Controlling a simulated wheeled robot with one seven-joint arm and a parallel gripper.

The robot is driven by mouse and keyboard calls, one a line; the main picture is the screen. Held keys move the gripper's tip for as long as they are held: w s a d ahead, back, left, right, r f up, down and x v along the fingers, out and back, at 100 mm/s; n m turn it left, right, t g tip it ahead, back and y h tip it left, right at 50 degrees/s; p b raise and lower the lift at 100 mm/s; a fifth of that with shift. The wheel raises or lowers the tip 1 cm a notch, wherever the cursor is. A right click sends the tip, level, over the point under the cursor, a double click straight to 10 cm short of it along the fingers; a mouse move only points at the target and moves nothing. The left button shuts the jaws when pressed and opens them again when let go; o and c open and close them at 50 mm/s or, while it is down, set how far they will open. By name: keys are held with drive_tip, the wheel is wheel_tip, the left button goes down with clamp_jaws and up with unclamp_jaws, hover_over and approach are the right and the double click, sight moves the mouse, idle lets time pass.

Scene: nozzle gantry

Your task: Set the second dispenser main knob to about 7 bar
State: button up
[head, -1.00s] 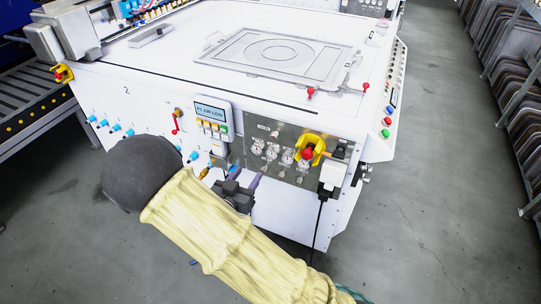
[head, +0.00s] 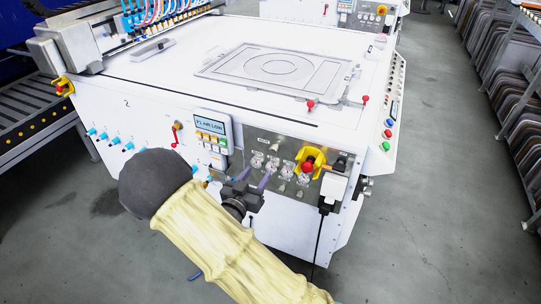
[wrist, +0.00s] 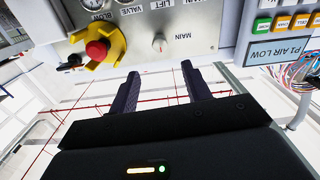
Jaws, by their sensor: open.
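The main knob (wrist: 159,44) is a small light grey knob with a red mark, beside a MAIN label near the panel's edge in the wrist view. In the head view the knob (head: 277,149) is a small spot at the top of the grey control panel (head: 318,187). My gripper (wrist: 160,88) is open and empty, with the knob ahead of the gap between its dark fingers, apart from them. In the head view my gripper (head: 256,177) is in front of the panel's left part. The knob's setting is too small to read.
A red button on a yellow base (wrist: 97,49) stands out beside the knob; it also shows in the head view (head: 309,166). Small gauges (head: 272,163) line the panel. A display with keys reading AIR LOW (head: 211,123) is left of it. Open floor lies right.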

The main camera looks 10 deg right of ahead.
sight(273, 152)
drive_tip(key=x, duration=1)
drive_tip(key=shift+w+d+b, duration=0.25)
drive_tip(key=shift+w+b, duration=0.05)
drive_tip(key=shift+b, duration=0.05)
drive_tip(key=c, duration=1)
drive_tip(key=shift+f+m+b, duration=0.1)
drive_tip(key=shift+m+b, duration=0.3)
drive_tip(key=m+b, duration=0.5)
drive_tip(key=shift+f, duration=0.25)
drive_tip(key=m+b, duration=0.3)
drive_tip(key=shift+s+b, duration=0.1)
drive_tip(key=shift+b, duration=0.2)
drive_tip(key=shift+r+m+b, duration=0.2)
drive_tip(key=shift+m+b, duration=0.55)
drive_tip(key=shift+m, duration=0.15)
drive_tip(key=shift+d, duration=0.1)
